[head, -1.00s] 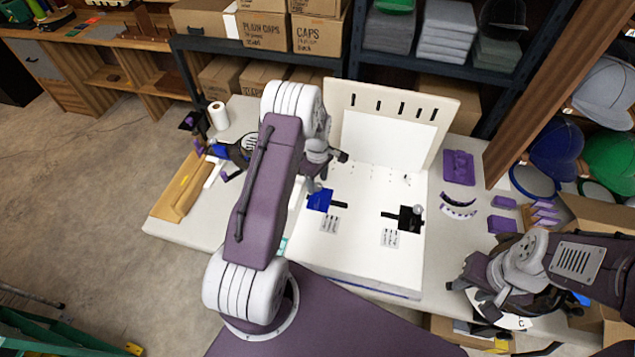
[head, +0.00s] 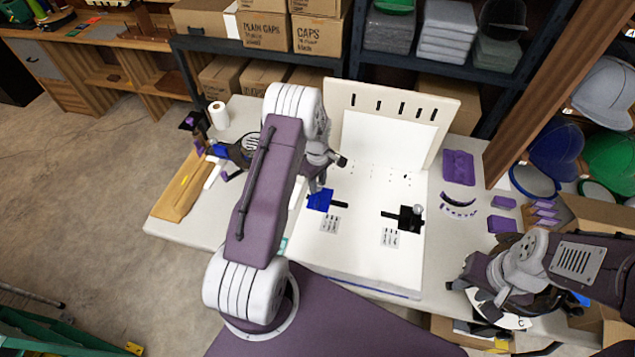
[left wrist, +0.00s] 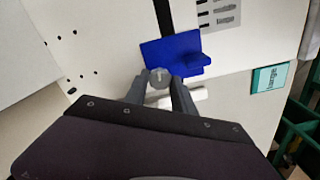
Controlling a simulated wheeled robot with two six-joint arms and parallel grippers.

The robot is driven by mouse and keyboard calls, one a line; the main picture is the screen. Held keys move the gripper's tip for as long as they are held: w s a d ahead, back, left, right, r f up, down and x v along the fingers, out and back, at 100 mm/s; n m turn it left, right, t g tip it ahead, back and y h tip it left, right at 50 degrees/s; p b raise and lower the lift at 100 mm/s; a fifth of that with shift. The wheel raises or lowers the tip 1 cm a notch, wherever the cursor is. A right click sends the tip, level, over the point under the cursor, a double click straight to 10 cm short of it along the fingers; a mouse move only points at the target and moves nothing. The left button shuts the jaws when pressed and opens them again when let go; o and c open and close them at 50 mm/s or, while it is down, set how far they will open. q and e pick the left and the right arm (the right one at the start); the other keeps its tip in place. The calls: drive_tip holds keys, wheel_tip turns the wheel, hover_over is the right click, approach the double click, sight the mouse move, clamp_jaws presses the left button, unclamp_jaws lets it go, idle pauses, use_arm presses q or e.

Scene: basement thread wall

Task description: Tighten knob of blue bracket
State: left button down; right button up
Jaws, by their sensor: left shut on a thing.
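The blue bracket (head: 319,200) sits on the white board (head: 350,255), left of its middle. In the left wrist view the blue bracket (left wrist: 180,54) shows with its round grey knob (left wrist: 160,76) at its edge. My left gripper (head: 319,187) is over the bracket; in the left wrist view its fingers (left wrist: 160,82) are shut on the knob, one on each side. In the head view my left arm and gripper hide the knob. My right gripper (head: 475,290) is at the right, away from the board; its fingertips are unclear.
A black bracket (head: 409,217) with a knob sits on the board's right half. An upright white panel (head: 388,135) stands at the back. Purple parts (head: 458,166) lie on the table to the right, and a paper roll (head: 218,115) stands at the left.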

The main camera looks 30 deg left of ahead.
use_arm(q)
drive_tip(key=m, duration=1.2)
drive_tip(key=shift+r, duration=0.1)
drive_tip(key=shift+m+p, duration=0.3)
drive_tip(key=shift+m, duration=1.6)
drive_tip(key=c, duration=1)
unclamp_jaws()
drive_tip(key=shift+c, duration=0.2)
